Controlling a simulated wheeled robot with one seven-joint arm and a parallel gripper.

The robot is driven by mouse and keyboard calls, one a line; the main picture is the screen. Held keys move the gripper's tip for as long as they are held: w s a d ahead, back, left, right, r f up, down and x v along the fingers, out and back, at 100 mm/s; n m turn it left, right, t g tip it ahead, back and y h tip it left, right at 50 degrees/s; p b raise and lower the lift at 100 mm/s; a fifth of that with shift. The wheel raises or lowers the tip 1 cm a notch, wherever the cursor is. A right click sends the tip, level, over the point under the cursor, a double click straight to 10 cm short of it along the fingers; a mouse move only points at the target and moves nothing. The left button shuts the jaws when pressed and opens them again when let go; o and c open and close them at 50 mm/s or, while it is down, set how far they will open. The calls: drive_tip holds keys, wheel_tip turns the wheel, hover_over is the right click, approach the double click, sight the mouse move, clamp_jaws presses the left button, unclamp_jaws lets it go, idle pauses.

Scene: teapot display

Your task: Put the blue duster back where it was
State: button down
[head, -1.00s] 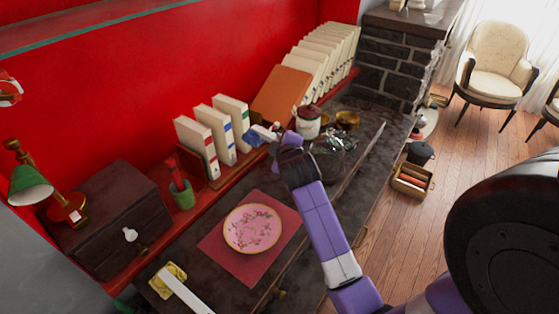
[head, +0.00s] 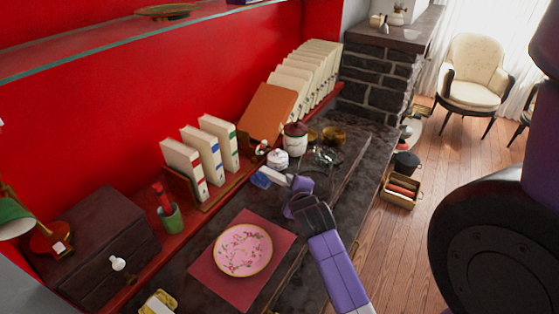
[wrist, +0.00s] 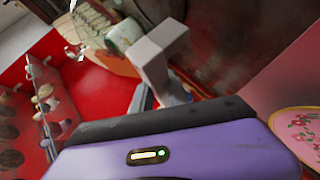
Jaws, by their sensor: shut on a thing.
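The blue duster (head: 263,178) shows as a small blue piece at the tip of my gripper (head: 281,180) in the head view. My gripper is shut on it over the dark counter, above and beyond the pink plate (head: 243,250). In the wrist view, my gripper's grey fingers (wrist: 160,58) show, with a bit of blue beside them; most of the duster is hidden there. I cannot tell exactly how high the duster is above the counter.
A white lidded pot (head: 277,160), a red-lidded jar (head: 295,139) and glassware (head: 326,156) stand close behind my gripper. Binders (head: 200,160) line the red wall. A green cup (head: 171,217) stands at the left.

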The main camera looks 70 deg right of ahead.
drive_tip(key=shift+w+d+r, duration=0.1)
drive_tip(key=shift+w+r, duration=0.1)
drive_tip(key=shift+w, duration=0.25)
wheel_tip(320, 180, down, 7)
drive_tip(key=b, duration=0.7)
drive_tip(key=shift+r, duration=0.15)
drive_tip(key=shift+f, duration=0.55)
drive_tip(key=c, duration=1.3)
unclamp_jaws()
drive_tip(key=shift+o, duration=0.5)
drive_tip(key=shift+f+b, duration=0.2)
drive_tip(key=shift+b, duration=0.1)
drive_tip(key=shift+s+a, duration=0.1)
drive_tip(key=shift+a, duration=0.1)
